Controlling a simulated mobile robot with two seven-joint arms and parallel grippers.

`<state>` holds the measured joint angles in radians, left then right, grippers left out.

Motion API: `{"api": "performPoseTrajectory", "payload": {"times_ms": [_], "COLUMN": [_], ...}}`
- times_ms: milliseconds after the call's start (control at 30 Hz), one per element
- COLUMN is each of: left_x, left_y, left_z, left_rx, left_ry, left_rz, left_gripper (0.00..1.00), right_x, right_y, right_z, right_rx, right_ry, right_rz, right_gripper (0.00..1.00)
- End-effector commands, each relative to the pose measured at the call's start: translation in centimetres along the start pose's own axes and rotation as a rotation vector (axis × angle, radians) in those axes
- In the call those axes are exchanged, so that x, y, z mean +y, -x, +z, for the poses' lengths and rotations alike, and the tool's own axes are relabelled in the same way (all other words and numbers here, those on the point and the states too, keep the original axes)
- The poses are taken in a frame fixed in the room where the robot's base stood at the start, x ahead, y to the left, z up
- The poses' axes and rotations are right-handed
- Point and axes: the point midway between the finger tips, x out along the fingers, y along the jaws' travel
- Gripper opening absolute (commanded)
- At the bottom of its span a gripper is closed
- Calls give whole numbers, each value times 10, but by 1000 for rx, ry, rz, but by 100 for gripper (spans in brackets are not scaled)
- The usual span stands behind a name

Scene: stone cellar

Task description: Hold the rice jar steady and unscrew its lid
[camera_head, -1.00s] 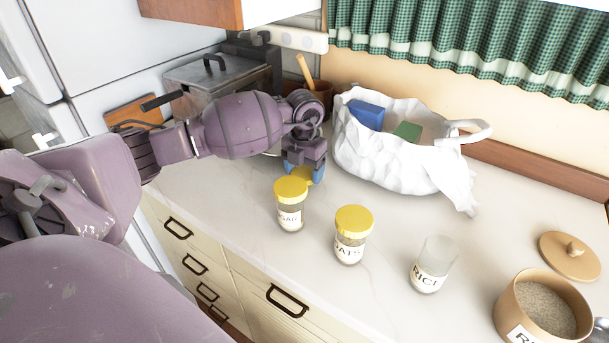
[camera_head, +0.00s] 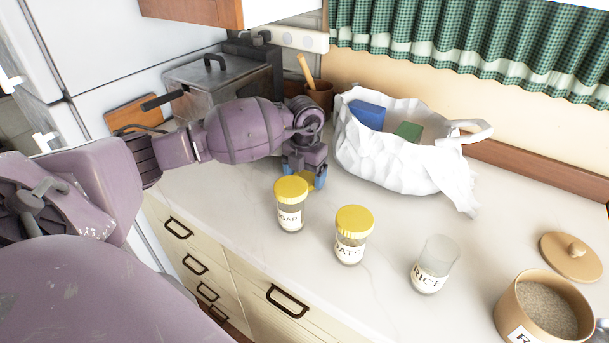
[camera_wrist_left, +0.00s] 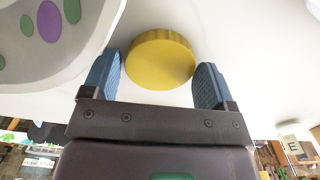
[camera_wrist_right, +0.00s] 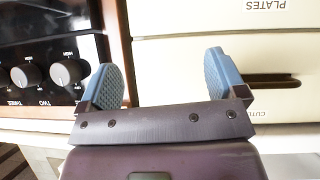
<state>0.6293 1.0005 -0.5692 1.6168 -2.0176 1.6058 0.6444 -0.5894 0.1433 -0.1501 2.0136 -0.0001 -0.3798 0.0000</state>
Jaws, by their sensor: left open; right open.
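The rice jar (camera_head: 434,266) is a clear glass jar standing upright on the counter with its mouth open and no lid on it. Its label is partly cut off by the curve. A yellow lid (camera_head: 308,182) lies on the counter, apart from the jar, under my left gripper (camera_head: 306,178). In the left wrist view the lid (camera_wrist_left: 160,58) sits between the open fingers of my left gripper (camera_wrist_left: 157,82), with a gap on each side. My right gripper (camera_wrist_right: 166,80) is open and empty, in front of drawers and knobs; it is out of the head view.
Two yellow-lidded jars, sugar (camera_head: 290,205) and oats (camera_head: 351,236), stand between the left gripper and the rice jar. A brown canister (camera_head: 510,312) of grain is at the lower right, its lid (camera_head: 571,258) behind it. A white bag (camera_head: 385,160) stands at the back.

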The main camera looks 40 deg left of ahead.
Motion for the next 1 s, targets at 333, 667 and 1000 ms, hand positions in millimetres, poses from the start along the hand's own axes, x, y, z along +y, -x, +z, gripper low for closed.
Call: {"api": "performPoseTrajectory", "payload": {"times_ms": [333, 667, 1000], "left_x": [0, 0, 0], "left_y": [61, 109, 119], "left_z": [1, 0, 0], "left_rx": [-6, -3, 0], "left_ry": [-1, 0, -1], "left_rz": [1, 0, 0], "left_gripper": [79, 79, 79], "right_x": [1, 1, 2], "right_y": [2, 4, 5], "right_z": [-4, -1, 1], "right_rx": [5, 0, -5], "right_ry": [0, 0, -1], "right_rz": [1, 2, 3], "right_gripper": [90, 90, 90]}}
